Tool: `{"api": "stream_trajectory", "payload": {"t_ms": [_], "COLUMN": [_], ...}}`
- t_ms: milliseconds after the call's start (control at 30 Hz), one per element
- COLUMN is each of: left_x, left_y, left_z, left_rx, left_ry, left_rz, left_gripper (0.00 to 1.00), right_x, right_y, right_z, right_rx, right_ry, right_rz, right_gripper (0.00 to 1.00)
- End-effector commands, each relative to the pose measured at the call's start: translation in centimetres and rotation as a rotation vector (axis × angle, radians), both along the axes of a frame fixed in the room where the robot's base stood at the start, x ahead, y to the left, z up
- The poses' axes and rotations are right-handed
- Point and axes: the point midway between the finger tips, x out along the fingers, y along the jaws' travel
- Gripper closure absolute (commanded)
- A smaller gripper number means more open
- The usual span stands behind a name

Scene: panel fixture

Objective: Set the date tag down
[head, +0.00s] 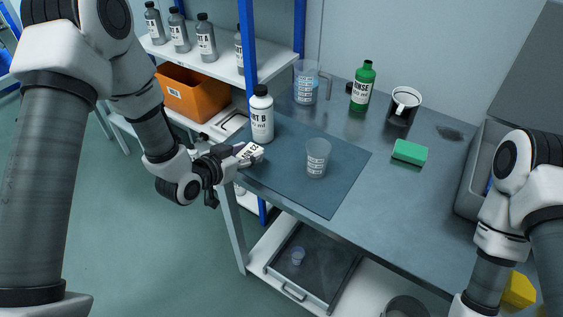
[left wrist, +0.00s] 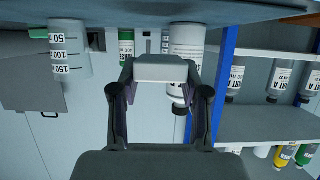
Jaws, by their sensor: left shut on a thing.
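The date tag (head: 251,152) is a small white piece with dark print. It is at the left edge of the dark mat (head: 335,195), in front of the white PART B bottle (head: 262,114). My left gripper (head: 242,156) is shut on the tag. In the left wrist view, which looks upside down, the tag (left wrist: 160,68) sits between both fingertips of my left gripper (left wrist: 160,80). I cannot tell whether the tag touches the mat. My right gripper is out of view; only its arm shows at the lower right.
A clear cup (head: 317,158) stands on the mat. A measuring jug (head: 306,82), a green RINSE bottle (head: 362,86), a mug (head: 404,105) and a green sponge (head: 410,152) stand behind and right. A blue post (head: 249,60) rises close behind the PART B bottle. The mat's front is clear.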

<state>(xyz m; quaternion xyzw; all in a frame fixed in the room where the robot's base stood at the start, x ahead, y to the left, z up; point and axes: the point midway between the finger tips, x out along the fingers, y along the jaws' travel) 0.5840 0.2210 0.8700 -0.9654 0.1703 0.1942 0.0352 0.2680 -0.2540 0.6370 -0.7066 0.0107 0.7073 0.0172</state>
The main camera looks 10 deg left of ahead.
Motion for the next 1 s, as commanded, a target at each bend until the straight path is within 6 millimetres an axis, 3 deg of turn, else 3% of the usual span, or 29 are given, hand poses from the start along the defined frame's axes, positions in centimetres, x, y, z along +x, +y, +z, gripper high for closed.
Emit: {"api": "stream_trajectory", "payload": {"t_ms": [200,333,600,933,967,1000], "left_x": [1.4,2.0,2.1,2.1,2.1,2.1], "left_y": [-5.6,-7.5,-7.7,-7.7,-7.7,-7.7], "left_z": [-0.4,-0.7,-4.2,-4.8,-4.6,-4.6], "left_rx": [0.005,0.001,-0.002,-0.001,-0.001,-0.001], "left_ry": [-0.001,0.0,0.001,-0.001,-0.001,-0.001], "left_rz": [-0.007,-0.002,0.003,0.003,0.003,0.003], "left_gripper": [0.72,0.72,0.72,0.72,0.47,0.33], "right_x": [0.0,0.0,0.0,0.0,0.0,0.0], "right_y": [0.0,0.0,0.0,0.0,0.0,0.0], "right_z": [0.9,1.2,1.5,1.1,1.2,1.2], "right_rx": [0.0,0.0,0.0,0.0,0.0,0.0], "right_ry": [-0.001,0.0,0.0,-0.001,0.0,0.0], "right_rz": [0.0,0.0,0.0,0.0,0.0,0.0], "right_gripper": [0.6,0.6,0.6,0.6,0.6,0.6]}}
